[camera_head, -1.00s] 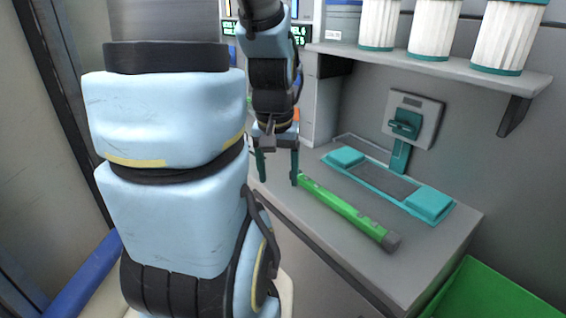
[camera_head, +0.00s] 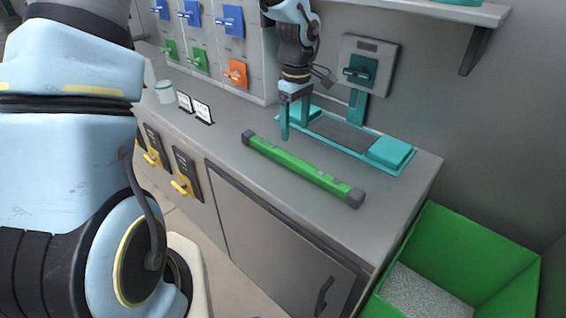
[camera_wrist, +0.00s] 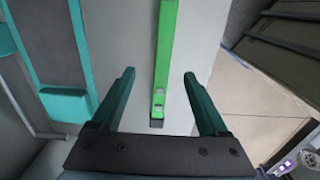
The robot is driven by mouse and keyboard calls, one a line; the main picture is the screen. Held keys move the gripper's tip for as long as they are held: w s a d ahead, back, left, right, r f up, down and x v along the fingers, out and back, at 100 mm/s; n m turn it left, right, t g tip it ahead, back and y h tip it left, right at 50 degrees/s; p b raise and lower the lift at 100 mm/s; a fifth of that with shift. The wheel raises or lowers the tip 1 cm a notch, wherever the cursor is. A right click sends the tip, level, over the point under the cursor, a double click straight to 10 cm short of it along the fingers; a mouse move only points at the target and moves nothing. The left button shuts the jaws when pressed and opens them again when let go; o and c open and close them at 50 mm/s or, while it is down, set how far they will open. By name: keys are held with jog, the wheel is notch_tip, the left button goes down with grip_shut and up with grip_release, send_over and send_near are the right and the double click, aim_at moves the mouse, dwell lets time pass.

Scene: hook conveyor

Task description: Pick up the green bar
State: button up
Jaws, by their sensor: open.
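The green bar (camera_head: 300,168) lies flat on the grey counter, with dark end caps. In the wrist view the bar (camera_wrist: 165,50) runs lengthwise between my two fingers, its near cap a little beyond the palm. My gripper (camera_head: 285,135) is above the counter, behind the bar in the head view, with its teal fingers pointing down. In the wrist view my gripper (camera_wrist: 158,75) is open and empty, with a finger on each side of the bar and clear gaps to both. How high the fingertips are above the bar is hard to tell.
A teal-framed tray (camera_head: 340,134) lies on the counter behind the bar, by a teal wall bracket (camera_head: 361,70). A green bin (camera_head: 460,262) stands at the right. Small signs (camera_head: 203,111) and a cup (camera_head: 165,92) stand at the left. The counter's front strip is clear.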

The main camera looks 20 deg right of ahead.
aim_at(295, 159)
notch_tip(295, 159, down, 5)
jog(key=shift+f+p, duration=0.15)
jog(key=shift+p, duration=0.3)
jog(key=shift+s+f+p, duration=0.2)
jog(key=shift+f+p, duration=0.1)
jog(key=shift+f, duration=0.6)
jog(key=shift+s+f+p, duration=0.15)
jog(key=shift+f+p, duration=0.2)
jog(key=shift+f, duration=0.5)
jog(key=shift+s+f+p, duration=0.2)
jog(key=shift+f+p, duration=0.1)
jog(key=shift+f, duration=0.6)
jog(key=shift+c, duration=0.2)
grip_shut()
